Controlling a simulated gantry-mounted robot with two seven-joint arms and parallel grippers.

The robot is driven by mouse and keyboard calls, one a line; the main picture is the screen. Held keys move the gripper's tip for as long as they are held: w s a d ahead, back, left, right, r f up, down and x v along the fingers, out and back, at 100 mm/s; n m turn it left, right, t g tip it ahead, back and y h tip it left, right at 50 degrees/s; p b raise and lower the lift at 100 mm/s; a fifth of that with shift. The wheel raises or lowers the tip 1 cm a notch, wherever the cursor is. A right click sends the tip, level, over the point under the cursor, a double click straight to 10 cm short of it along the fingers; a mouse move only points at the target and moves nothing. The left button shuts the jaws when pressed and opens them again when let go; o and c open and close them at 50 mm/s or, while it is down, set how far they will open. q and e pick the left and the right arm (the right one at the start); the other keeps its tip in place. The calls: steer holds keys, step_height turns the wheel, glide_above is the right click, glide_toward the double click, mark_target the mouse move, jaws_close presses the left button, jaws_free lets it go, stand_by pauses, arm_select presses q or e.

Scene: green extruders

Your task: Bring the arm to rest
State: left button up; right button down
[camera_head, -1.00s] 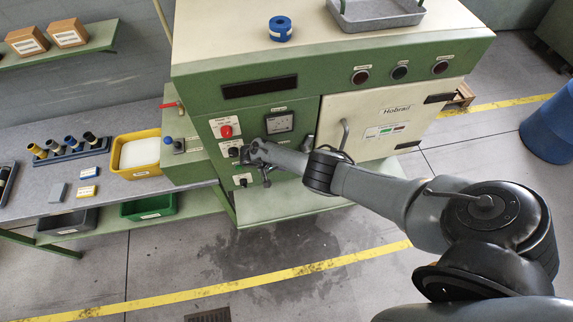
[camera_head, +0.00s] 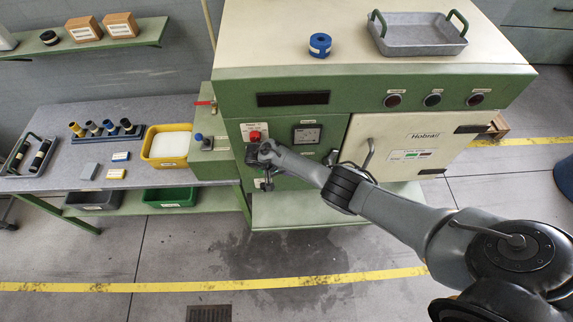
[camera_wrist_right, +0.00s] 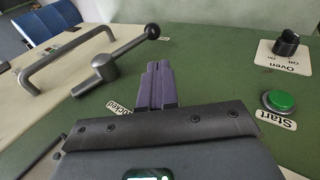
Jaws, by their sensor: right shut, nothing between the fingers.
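My right arm reaches in from the lower right of the head view. Its gripper (camera_head: 262,160) is in front of the green machine's (camera_head: 237,95) control panel, below the red button (camera_head: 254,135). In the right wrist view, the purple-grey fingers of the right gripper (camera_wrist_right: 158,70) are together with nothing between them. They point along the green panel, between the door lever (camera_wrist_right: 125,60) and the green Start button (camera_wrist_right: 278,101). I cannot tell whether the fingers touch the panel. My left gripper is not in view.
A black Oven knob (camera_wrist_right: 287,43) sits above the Start button. The cream oven door (camera_head: 400,140) has a handle (camera_head: 368,153) close to my forearm. A metal tray (camera_head: 420,44) and a blue spool (camera_head: 320,45) are on the machine top. A workbench (camera_head: 60,150) stands at left.

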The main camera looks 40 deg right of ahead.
steer(key=s+a+f+n+g, duration=0.1)
steer(key=s+a+f, duration=0.1)
steer(key=s+f, duration=0.65)
steer(key=s+a+f+g, duration=0.2)
steer(key=s+f, duration=0.3)
steer(key=s, duration=0.7)
steer(key=s+a+f+n+t+y, duration=0.1)
steer(key=s+a+f+t+y, duration=0.15)
steer(key=s+a, duration=0.9)
steer(key=a+r+n+t+y, duration=0.2)
steer(key=a+r+y, duration=0.1)
steer(key=r, duration=0.9)
steer(key=w+r+n+t, duration=0.2)
steer(key=w+r+t, duration=0.1)
steer(key=r, duration=0.7)
steer(key=w+d+r+n+t+y, duration=0.1)
steer(key=w+r+n+t, duration=0.2)
steer(key=r, duration=0.7)
steer(key=shift+w, duration=0.65)
